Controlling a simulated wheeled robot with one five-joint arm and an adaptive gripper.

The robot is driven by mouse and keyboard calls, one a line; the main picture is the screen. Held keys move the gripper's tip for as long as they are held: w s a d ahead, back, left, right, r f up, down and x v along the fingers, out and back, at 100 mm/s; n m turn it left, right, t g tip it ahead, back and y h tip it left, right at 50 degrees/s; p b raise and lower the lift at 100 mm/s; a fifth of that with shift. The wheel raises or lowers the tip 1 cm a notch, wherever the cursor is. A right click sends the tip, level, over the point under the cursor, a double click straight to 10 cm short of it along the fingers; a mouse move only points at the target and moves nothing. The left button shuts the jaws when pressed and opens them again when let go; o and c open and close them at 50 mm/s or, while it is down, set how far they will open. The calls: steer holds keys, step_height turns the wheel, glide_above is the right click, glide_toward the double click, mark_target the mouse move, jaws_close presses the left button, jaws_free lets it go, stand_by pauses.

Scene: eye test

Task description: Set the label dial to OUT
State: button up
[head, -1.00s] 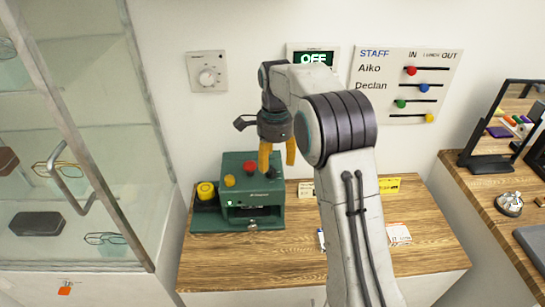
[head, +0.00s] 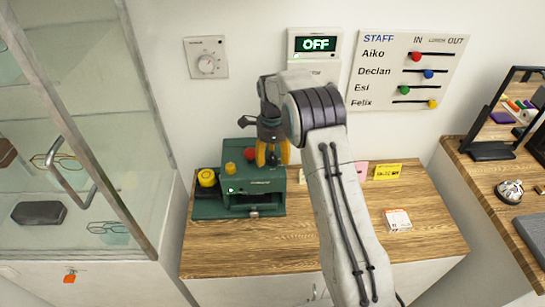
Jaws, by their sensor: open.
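A round white dial on a square plate (head: 206,58) is on the wall at the left; its markings are too small to read. A green machine (head: 210,208) stands on the wooden counter, with an orange knob (head: 230,168) and a red knob (head: 249,154) on top. I cannot tell which of these is the label dial, and I see no OUT mark on them. My gripper (head: 272,163) has yellow fingers, spread and empty, in front of or over the machine's right top. It hides that part, and I cannot tell whether it touches.
A STAFF board (head: 452,75) with several coloured sliders and IN, LUNCH, OUT headings hangs right of a lit OFF sign (head: 315,45). A glass cabinet (head: 95,150) borders the left. The counter's front right is mostly clear.

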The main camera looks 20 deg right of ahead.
steer(key=shift+f, duration=0.5)
steer(key=shift+o, duration=0.2)
jaws_close()
